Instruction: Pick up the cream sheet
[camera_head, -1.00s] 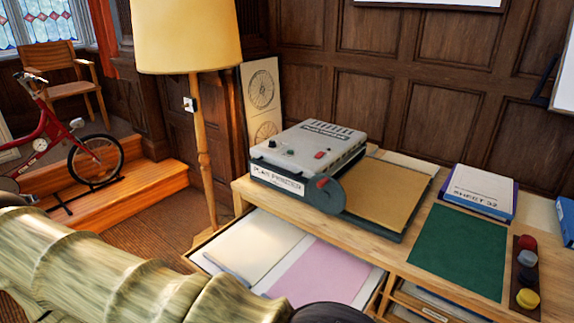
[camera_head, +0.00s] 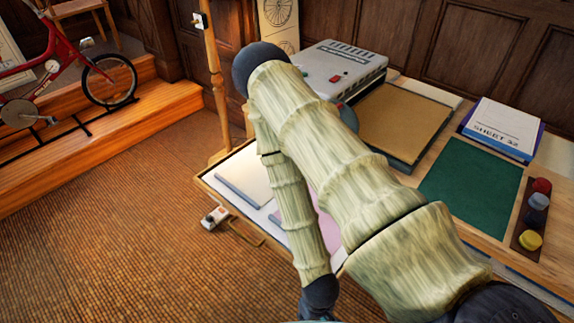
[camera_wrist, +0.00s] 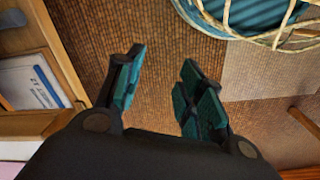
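The cream sheet (camera_head: 244,178) lies flat in the open drawer (camera_head: 208,181), at its left end in the head view, with a thin grey strip along its front edge. My arm crosses in front and hides part of the drawer. A pink sheet (camera_head: 328,232) lies to its right, mostly hidden behind my arm. In the wrist view my gripper (camera_wrist: 162,78) is open and empty, its teal-padded fingers apart above the brown floor. I cannot make out the cream sheet in that view.
A grey printer (camera_head: 345,66), a tan board (camera_head: 402,118), a green mat (camera_head: 472,190) and a "Sheet 32" stack (camera_head: 503,128) are on the desk. A lamp post (camera_head: 214,75) stands behind the drawer. A wicker basket (camera_wrist: 225,28) is near my gripper.

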